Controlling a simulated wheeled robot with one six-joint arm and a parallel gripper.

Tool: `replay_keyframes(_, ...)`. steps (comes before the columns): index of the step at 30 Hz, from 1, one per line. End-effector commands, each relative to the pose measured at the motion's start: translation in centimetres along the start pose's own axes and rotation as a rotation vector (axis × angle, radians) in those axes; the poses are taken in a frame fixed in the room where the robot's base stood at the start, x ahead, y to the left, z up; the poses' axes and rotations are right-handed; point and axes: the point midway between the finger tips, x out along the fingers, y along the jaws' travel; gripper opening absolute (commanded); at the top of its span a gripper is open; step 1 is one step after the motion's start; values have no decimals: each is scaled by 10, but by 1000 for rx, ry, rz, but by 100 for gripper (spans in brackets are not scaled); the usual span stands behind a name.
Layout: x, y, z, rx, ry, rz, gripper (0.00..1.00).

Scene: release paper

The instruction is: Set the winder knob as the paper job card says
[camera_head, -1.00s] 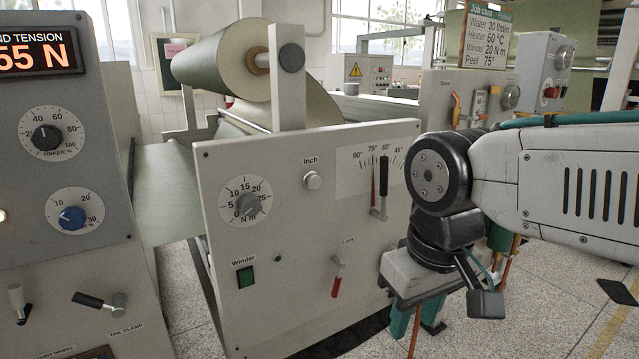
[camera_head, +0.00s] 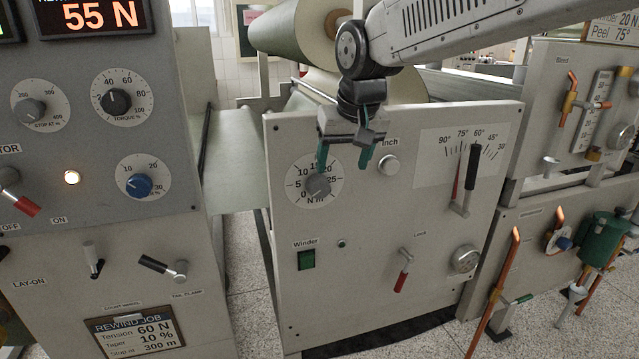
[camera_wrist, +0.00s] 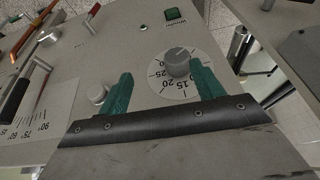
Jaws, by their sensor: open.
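The winder knob (camera_head: 319,185) is grey, on a round white dial marked 0 to 25 N m on the pale panel (camera_head: 400,225). It also shows in the wrist view (camera_wrist: 178,62). I cannot read its setting surely. My gripper (camera_head: 344,160) has two green fingers spread apart and empty, in front of the upper part of the dial and to its right. In the wrist view my gripper (camera_wrist: 160,82) has its right finger near the knob, and the knob is not between the fingers' middle. The job card (camera_head: 612,30) at top right is cut off; "Peel 75°" is readable.
The Inch button (camera_head: 388,164) is right of the dial, close to my right finger. A peel lever (camera_head: 471,170) and a red-handled Lock lever (camera_head: 403,272) are on the same panel. A separate rewind job card (camera_head: 135,335) is at lower left.

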Motion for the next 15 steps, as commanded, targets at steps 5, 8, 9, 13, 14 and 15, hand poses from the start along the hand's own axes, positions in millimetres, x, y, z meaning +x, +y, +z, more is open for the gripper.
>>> replay_keyframes(5,16,-24,-24,-19,19,-15,66)
replay_keyframes(8,26,-27,-26,-21,21,-17,66)
replay_keyframes(9,31,-27,-26,-21,20,-17,66)
replay_keyframes(13,52,-27,-26,-21,18,-16,66)
replay_keyframes(14,57,-27,-26,-21,19,-16,66)
replay_keyframes(15,64,-27,-26,-21,19,-16,66)
